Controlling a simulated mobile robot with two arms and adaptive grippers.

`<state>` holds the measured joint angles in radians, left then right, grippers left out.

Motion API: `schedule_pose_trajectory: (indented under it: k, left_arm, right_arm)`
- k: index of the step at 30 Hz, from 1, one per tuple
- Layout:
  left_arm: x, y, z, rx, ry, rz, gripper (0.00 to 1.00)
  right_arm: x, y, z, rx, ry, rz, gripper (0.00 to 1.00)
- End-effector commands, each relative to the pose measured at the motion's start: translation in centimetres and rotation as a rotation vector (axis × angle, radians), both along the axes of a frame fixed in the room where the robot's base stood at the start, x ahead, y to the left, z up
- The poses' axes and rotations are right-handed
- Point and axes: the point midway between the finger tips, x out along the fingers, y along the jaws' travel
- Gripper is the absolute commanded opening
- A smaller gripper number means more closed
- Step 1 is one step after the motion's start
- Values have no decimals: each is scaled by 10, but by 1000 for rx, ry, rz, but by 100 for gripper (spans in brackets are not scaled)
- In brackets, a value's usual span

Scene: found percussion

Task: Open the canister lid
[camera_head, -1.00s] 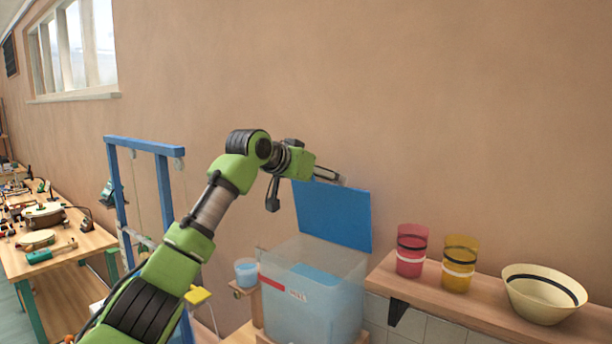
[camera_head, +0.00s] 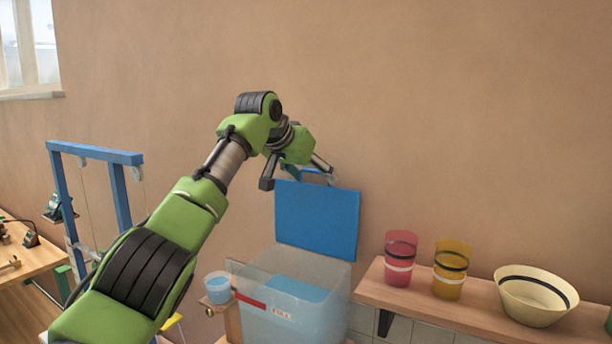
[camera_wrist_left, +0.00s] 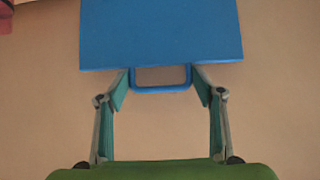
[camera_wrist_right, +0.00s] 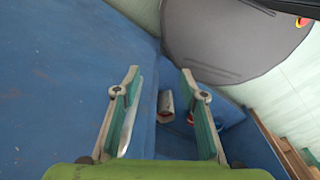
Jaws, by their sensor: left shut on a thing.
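The canister (camera_head: 270,322) is a clear box with a red-and-white label and bluish contents, seen in the head view. Its blue lid (camera_head: 317,222) stands raised and nearly upright at the back edge, leaving the top uncovered. My left gripper (camera_head: 322,172) is at the lid's upper edge. In the left wrist view, my left gripper (camera_wrist_left: 160,82) is shut on the blue lid handle (camera_wrist_left: 162,87), with a finger at each side of it. The lid (camera_wrist_left: 160,32) fills the upper middle there. My right gripper (camera_wrist_right: 158,72) is open and empty, seen only in the right wrist view.
A wooden shelf (camera_head: 440,305) right of the canister holds a red cup (camera_head: 400,260), a yellow cup (camera_head: 450,271) and a cream bowl (camera_head: 535,298). A small blue cup (camera_head: 217,287) stands left of it. A blue frame (camera_head: 98,153) is further left.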

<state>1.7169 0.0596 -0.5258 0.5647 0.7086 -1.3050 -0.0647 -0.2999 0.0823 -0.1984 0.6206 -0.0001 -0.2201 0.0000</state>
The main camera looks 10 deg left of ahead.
Motion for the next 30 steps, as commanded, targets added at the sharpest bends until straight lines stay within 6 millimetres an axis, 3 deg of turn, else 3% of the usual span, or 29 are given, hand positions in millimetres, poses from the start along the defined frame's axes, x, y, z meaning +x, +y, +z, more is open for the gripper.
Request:
schedule_pose_trajectory:
  k: [13, 14, 15, 30]
  left_arm:
    - [0, -1, 1, 3, 3, 1, 23]
    - [0, -1, 1, 3, 3, 1, 64]
    - [0, -1, 1, 3, 3, 1, 67]
    - [-10, 3, 10, 3, 1, 0, 67]
  right_arm:
    - [0, 1, 0, 1, -1, 0, 39]
    - [0, 1, 0, 1, -1, 0, 39]
    - [0, 1, 0, 2, -1, 0, 39]
    - [0, 3, 0, 3, 1, 1, 39]
